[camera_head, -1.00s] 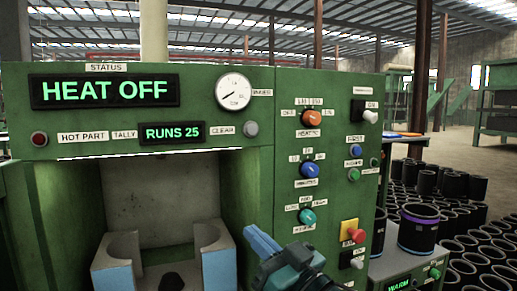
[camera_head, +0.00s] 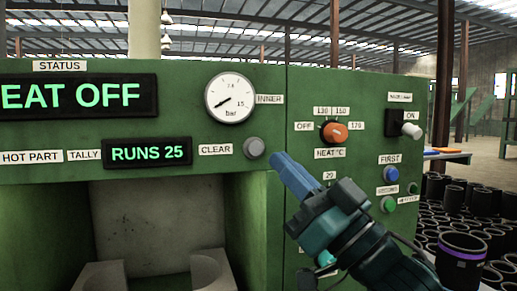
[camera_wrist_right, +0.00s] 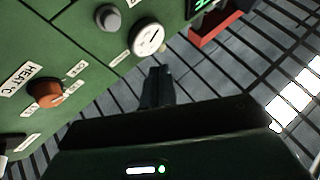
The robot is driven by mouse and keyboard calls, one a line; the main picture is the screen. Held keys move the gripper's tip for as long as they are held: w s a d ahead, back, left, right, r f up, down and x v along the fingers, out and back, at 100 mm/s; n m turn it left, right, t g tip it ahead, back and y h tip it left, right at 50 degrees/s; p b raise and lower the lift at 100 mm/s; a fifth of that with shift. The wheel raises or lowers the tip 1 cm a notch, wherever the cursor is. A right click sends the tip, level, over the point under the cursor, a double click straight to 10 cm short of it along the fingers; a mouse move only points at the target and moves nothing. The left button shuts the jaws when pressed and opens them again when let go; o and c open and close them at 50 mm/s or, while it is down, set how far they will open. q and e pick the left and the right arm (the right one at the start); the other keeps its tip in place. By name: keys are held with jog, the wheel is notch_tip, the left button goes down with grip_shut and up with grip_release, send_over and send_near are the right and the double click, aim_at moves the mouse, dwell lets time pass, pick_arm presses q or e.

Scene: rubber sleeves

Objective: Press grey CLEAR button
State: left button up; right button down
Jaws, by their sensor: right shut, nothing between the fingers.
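The grey CLEAR button (camera_head: 254,147) sits on the green panel, right of the white CLEAR label (camera_head: 215,150) and below the pressure gauge (camera_head: 230,98). My right gripper (camera_head: 280,160) is shut and empty, its blue fingertips just right of and slightly below the button in the head view. A small gap shows in the picture; I cannot tell the depth between them. In the right wrist view the grey button (camera_wrist_right: 108,18) is at the top, left of the gauge (camera_wrist_right: 147,38), and the shut fingers (camera_wrist_right: 157,75) point up the picture. My left gripper is not in view.
The RUNS 25 display (camera_head: 148,152) is left of the label. The orange HEAT knob (camera_head: 334,132) and white ON switch (camera_head: 411,131) are on the right panel. Below the displays is an open recess with a grey cradle (camera_head: 208,270). Black sleeves (camera_head: 462,258) stand at right.

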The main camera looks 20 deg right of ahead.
jog(key=shift+w+a+p, duration=0.15)
jog(key=shift+w+p, duration=0.15)
jog(key=shift+w, duration=4.1)
jog(key=shift+w, duration=0.4)
jog(key=shift+w+p, duration=0.35)
jog(key=shift+s, duration=0.75)
jog(key=shift+s, duration=2.5)
